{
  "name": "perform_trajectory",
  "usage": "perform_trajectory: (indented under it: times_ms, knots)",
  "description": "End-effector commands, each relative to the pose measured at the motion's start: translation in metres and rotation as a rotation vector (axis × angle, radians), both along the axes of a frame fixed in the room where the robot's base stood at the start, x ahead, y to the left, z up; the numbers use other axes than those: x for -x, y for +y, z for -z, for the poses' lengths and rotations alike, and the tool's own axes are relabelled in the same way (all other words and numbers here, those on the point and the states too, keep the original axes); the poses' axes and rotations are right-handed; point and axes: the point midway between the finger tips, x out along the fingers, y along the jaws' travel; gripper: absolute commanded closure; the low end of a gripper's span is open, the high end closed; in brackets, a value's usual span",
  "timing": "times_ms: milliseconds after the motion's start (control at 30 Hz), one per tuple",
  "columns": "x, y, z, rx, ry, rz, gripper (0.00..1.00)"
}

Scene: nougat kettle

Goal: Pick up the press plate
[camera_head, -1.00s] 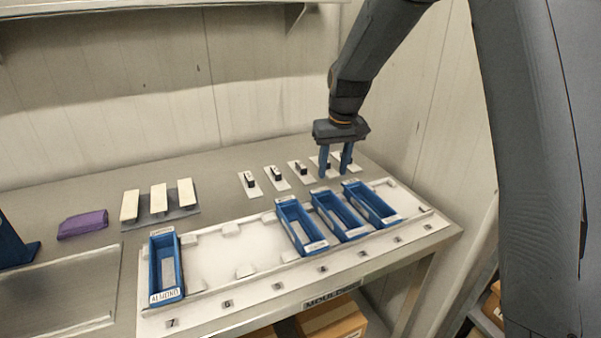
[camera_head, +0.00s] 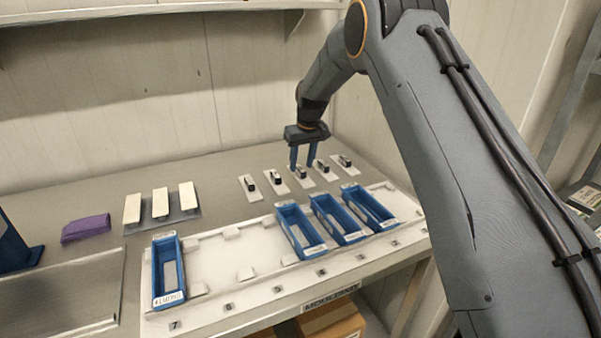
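Several press plates, white with dark upright handles, stand in a row at the back of the table. The leftmost is one press plate (camera_head: 250,193), with another (camera_head: 277,186) to its right. My gripper (camera_head: 302,166) points down at the middle press plate (camera_head: 306,184), its two blue fingers apart, one at each side of the dark handle in the picture. I cannot tell whether the fingers are around the handle or behind it. No plate is seen lifted. Two more plates, one here (camera_head: 325,178) and one at the right end (camera_head: 346,166), stand clear of the fingers.
A white tray (camera_head: 222,262) in front holds three blue moulds (camera_head: 300,231) at right and one blue mould (camera_head: 168,271) at left. White blocks (camera_head: 160,203) on a grey base and a purple cloth (camera_head: 86,229) lie at left. A wall stands behind.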

Motion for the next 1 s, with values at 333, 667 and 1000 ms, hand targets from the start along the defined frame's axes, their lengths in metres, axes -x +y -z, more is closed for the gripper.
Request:
perform_trajectory:
  times_ms: [333,667,1000]
  knots:
    - [-0.006,0.003,0.022,0.0,-0.001,0.0,0.61]
    - [-0.006,0.003,0.022,0.0,-0.001,0.0,0.91]
    - [-0.006,0.003,0.02,-0.001,-0.002,0.0,1.0]
